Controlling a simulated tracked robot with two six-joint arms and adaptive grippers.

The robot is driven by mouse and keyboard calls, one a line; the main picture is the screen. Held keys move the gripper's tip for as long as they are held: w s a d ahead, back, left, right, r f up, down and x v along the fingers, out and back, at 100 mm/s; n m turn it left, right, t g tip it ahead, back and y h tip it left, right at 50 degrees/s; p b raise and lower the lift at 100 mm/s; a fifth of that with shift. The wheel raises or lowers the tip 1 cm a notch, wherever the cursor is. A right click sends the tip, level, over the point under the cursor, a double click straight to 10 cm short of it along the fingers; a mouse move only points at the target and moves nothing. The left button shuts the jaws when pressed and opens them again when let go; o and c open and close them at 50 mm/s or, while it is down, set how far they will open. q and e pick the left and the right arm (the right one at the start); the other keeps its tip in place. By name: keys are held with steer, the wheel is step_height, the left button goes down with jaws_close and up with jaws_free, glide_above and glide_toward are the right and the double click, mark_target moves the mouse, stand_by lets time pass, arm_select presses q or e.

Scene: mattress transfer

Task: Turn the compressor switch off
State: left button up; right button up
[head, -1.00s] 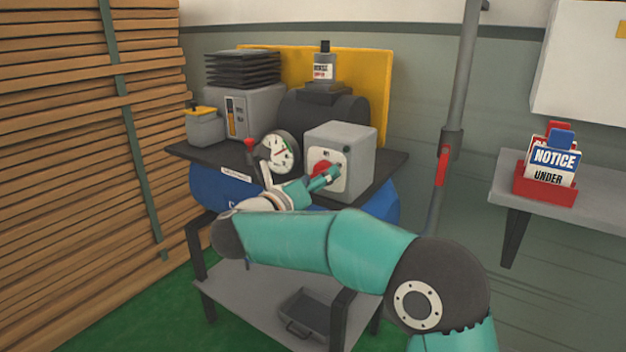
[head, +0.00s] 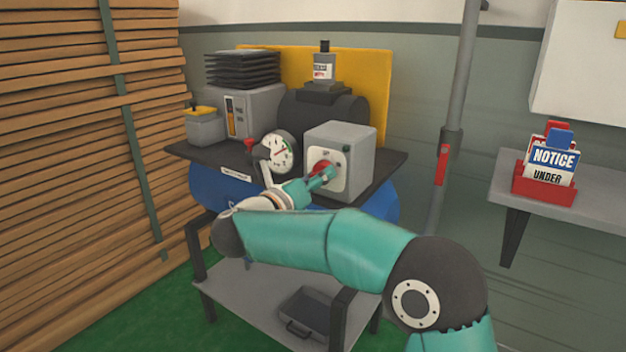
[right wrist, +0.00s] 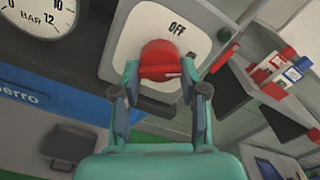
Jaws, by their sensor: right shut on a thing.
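The compressor switch is a red knob (head: 320,167) on a pale plate on the front of a grey box (head: 362,150). In the right wrist view, the red knob (right wrist: 158,60) sits below the word OFF on the white plate (right wrist: 130,45). My right gripper (head: 327,177) is at the front of the box. In the right wrist view its two fingers (right wrist: 160,82) are on either side of the knob, shut on it. The fingers partly cover the knob, and I cannot tell its exact setting. My left gripper is not in view.
A round pressure gauge (head: 279,152) stands just left of the switch box. The compressor's blue tank (head: 220,188) is below the black top. A shelf (head: 598,188) at right holds a red tray (head: 543,188) of notice signs. Stacked timber (head: 70,150) fills the left.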

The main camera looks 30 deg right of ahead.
steer(key=shift+d+r, duration=0.2)
steer(key=n+p, duration=0.1)
steer(key=n, duration=0.2)
steer(key=n+p, duration=0.1)
steer(key=n, duration=0.1)
steer(key=shift+d+r+n, duration=0.15)
steer(key=shift+n, duration=0.25)
steer(key=n+p, duration=0.1)
steer(key=n, duration=0.2)
steer(key=shift+p, duration=0.4)
steer(key=shift+s+n+p, duration=0.1)
steer(key=shift+n+p, duration=0.6)
steer(key=shift+n, duration=0.6)
